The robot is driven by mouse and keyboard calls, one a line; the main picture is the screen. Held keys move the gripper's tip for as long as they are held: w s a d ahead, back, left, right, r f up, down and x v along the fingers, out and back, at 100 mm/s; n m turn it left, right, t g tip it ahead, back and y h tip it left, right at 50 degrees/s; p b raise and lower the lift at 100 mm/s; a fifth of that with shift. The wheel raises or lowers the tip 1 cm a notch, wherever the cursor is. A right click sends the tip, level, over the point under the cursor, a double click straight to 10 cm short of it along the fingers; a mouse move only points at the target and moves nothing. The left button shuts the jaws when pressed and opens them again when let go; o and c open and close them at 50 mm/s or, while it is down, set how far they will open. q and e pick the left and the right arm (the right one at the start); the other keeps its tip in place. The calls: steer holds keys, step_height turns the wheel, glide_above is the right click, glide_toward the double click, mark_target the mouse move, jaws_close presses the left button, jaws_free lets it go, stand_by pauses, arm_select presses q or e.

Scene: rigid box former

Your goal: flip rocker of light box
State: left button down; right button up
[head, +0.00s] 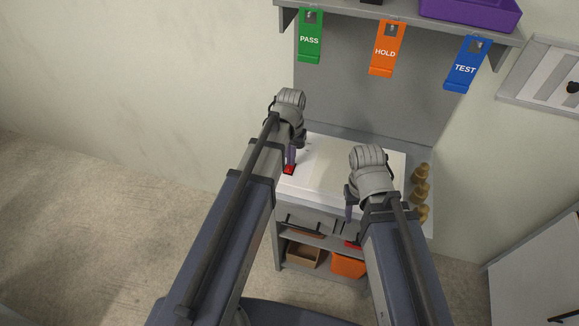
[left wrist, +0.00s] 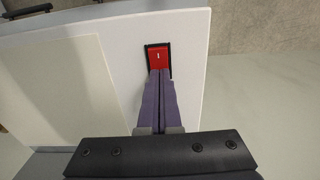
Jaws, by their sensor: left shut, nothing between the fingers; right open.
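The light box (head: 340,164) is a white box with a paler panel on the bench. Its red rocker (head: 288,170) sits in a black frame near the left edge of the box. In the left wrist view the rocker (left wrist: 157,57) shows a white line mark on its upper part, and the fingers cover its lower end. My left gripper (head: 290,160) is shut and empty, with its tips at the rocker; I cannot tell whether they touch it. My right gripper (head: 349,212) is open and empty over the front right of the box.
Brass-coloured knobs (head: 420,190) stand right of the box. Green PASS (head: 310,38), orange HOLD (head: 386,50) and blue TEST (head: 465,66) tags hang from the shelf above. An orange bin (head: 348,266) and a cardboard box (head: 303,255) sit on the shelf below.

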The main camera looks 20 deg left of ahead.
arm_select(q)
step_height(320, 180, up, 7)
steer(key=p, duration=0.6)
steer(key=shift+p, duration=0.35)
steer(key=shift+s+d+f, duration=0.1)
steer(key=s+d+f+m+y+b, duration=0.1)
steer(key=s+d+f+m+b, duration=0.1)
steer(key=s+d, duration=0.8)
steer(key=s+m+b, duration=0.1)
steer(key=s, duration=0.3)
steer(key=shift+d+f, duration=0.15)
steer(key=shift+f, duration=0.15)
